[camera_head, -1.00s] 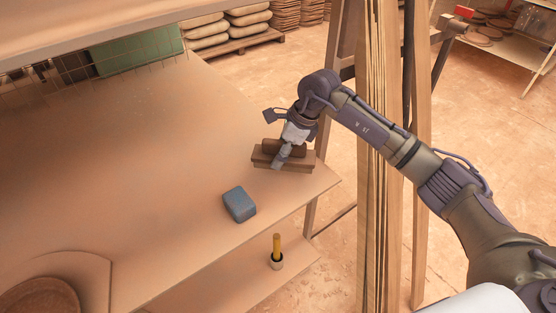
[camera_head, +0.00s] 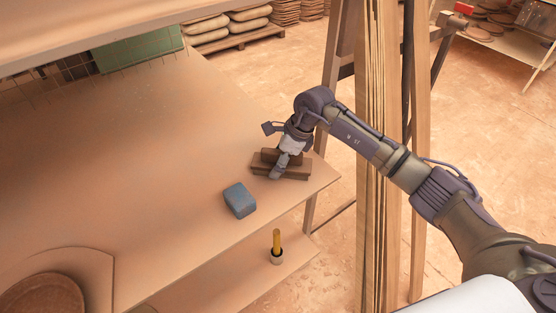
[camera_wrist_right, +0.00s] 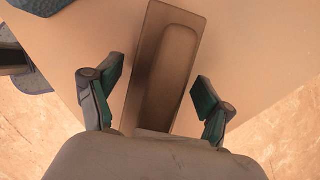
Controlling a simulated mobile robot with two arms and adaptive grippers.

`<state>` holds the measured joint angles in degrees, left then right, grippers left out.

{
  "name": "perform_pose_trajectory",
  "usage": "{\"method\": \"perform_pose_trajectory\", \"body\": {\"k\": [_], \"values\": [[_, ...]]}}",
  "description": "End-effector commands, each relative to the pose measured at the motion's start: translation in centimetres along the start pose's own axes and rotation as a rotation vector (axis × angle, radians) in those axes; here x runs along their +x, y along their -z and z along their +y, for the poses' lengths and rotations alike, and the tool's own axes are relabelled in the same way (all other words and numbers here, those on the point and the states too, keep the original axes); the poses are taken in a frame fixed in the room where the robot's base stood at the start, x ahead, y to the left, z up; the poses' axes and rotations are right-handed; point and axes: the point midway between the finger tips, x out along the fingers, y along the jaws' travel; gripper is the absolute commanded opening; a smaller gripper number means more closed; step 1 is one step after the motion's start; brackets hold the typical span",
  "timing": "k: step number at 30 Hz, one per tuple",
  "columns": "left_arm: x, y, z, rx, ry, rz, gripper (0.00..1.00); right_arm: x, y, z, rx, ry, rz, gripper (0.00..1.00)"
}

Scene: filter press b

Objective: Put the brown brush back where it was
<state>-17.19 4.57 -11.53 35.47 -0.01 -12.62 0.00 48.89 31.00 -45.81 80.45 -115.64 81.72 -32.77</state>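The brown brush (camera_head: 298,172), a flat board with a raised rounded handle, lies near the right corner of the worktable (camera_head: 150,170). It also shows in the right wrist view (camera_wrist_right: 172,70). My right gripper (camera_head: 279,171) is right over the brush. In the wrist view its two green-padded fingers (camera_wrist_right: 160,92) are spread on either side of the brush, with a gap on both sides. The brush appears to rest on the table. My left gripper is out of view.
A blue-grey block (camera_head: 240,200) lies on the table to the left of the brush. A yellow-handled tool in a small cup (camera_head: 277,256) stands on a lower shelf. Wooden posts (camera_head: 385,200) rise to the right. The middle of the table is clear.

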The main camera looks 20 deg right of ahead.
Motion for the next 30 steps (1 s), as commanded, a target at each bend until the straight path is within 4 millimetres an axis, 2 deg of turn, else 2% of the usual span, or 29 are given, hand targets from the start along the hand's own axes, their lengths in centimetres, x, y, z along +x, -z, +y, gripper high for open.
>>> {"method": "perform_pose_trajectory", "body": {"k": [11, 22, 30], "values": [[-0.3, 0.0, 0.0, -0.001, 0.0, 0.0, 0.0, -0.6, -0.1, -0.1, 0.0, 0.001, -0.001, 0.83], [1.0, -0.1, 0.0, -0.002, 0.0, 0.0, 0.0, -6.4, 0.0, -0.1, 0.0, 0.003, -0.001, 0.83], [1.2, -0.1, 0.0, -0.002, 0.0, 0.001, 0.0, -7.8, -0.1, 0.0, 0.001, 0.0, 0.0, 0.83]]}}
